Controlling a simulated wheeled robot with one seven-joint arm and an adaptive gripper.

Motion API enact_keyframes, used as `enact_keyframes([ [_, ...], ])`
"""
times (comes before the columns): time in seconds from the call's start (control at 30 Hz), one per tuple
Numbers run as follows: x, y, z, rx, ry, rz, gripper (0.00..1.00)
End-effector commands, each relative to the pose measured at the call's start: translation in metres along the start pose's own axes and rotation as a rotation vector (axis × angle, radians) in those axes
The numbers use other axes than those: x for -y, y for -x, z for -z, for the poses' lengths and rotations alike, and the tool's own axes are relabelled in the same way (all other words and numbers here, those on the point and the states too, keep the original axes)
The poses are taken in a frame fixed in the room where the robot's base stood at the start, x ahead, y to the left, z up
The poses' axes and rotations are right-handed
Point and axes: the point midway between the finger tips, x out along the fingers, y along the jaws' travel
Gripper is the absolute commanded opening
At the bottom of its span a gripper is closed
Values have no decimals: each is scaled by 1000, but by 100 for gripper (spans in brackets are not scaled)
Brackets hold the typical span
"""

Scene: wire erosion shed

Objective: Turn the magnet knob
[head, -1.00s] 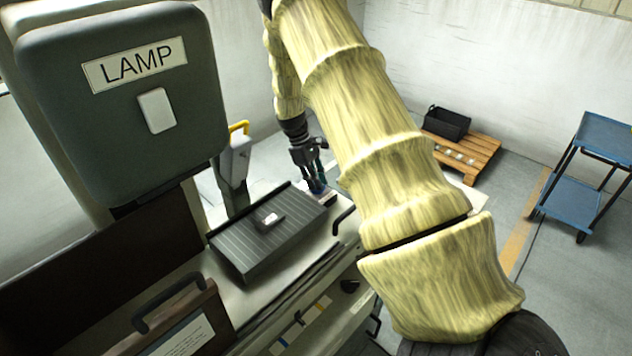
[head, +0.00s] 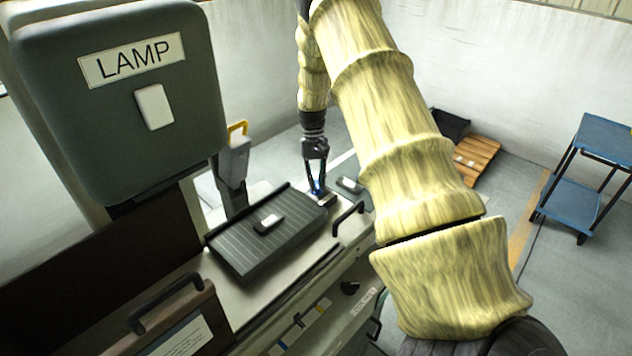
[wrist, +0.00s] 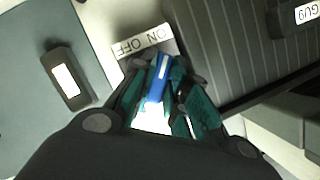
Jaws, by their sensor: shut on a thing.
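The magnet knob is a small blue lever (wrist: 157,82) in the wrist view, at the end of a pale plate marked ON and OFF (wrist: 145,42). My gripper (wrist: 163,85) has its dark green-lined fingers on both sides of the knob and is shut on it. In the head view my gripper (head: 317,180) points down at the end of the dark ribbed plate (head: 240,240), with a bit of blue between its fingertips. The fingers hide the knob's lower part.
A dark block (head: 268,222) lies on the ribbed plate. Another dark block with a pale label (wrist: 65,78) lies left of the knob in the wrist view. The grey LAMP box (head: 125,100) stands at left. A pallet (head: 475,158) and blue cart (head: 570,190) stand at right.

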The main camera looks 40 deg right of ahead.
Motion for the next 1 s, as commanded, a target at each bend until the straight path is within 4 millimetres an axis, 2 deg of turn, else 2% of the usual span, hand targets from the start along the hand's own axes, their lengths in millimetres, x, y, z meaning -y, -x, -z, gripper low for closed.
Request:
enact_keyframes([
  [0.33,-3,-3,0,1,-120,47,0],
  [0.87,-3,-3,0,1,-137,53,0],
  [0.9,-3,-3,0,1,-137,53,23],
  [1.0,-3,-3,0,1,-137,53,38],
])
